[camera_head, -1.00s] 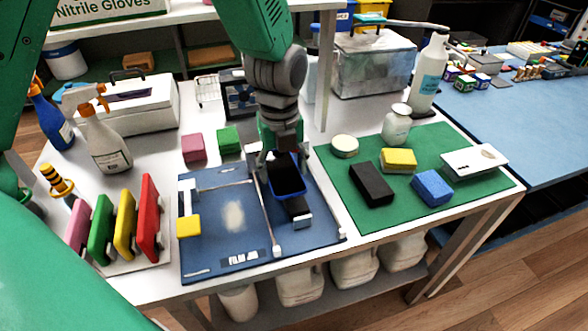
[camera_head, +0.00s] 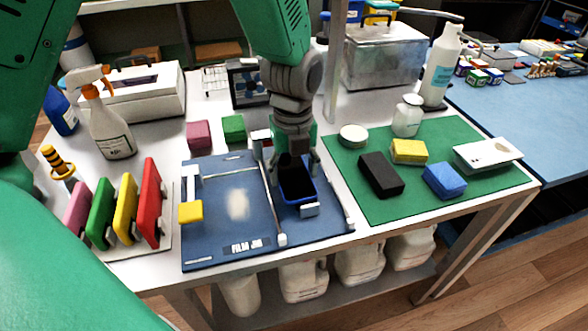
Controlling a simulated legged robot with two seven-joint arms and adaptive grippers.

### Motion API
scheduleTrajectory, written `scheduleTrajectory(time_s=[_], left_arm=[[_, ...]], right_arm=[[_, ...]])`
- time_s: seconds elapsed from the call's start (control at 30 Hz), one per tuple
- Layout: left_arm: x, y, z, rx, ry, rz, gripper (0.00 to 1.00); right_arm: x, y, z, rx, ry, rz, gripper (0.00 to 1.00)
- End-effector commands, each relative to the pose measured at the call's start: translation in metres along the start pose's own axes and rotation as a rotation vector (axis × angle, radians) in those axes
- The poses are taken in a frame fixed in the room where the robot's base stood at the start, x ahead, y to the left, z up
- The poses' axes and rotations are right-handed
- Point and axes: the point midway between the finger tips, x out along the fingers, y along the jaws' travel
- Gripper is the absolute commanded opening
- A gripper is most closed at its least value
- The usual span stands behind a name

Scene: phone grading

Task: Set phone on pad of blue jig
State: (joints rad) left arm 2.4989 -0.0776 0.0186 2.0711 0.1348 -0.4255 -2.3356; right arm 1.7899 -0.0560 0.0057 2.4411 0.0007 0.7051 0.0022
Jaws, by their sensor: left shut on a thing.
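The phone (camera_head: 298,186), with a dark face and blue rim, is over the right part of the blue jig (camera_head: 215,240), labelled "FILM JIG". My left gripper (camera_head: 296,166) comes down from above and is shut on the phone's far end. The phone's near end lies close to a white end block (camera_head: 310,210) on the jig. The phone covers the dark pad beneath it, and I cannot tell whether they touch. My right gripper is not in view.
A white rail with a round end (camera_head: 281,240) runs left of the phone. A yellow block (camera_head: 190,211) sits at the jig's left. Colored upright phones (camera_head: 150,205) stand further left. A green mat (camera_head: 400,208) with a black block (camera_head: 381,175) lies to the right.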

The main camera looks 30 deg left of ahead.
Motion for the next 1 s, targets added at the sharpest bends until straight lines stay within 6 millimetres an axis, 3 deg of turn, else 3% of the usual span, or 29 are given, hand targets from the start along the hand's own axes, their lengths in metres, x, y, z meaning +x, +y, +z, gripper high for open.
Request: scheduleTrajectory(time_s=[1.0], left_arm=[[-0.001,-0.013,-0.006,0.004,0.001,-0.005,0.06]], right_arm=[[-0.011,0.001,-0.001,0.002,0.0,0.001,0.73]])
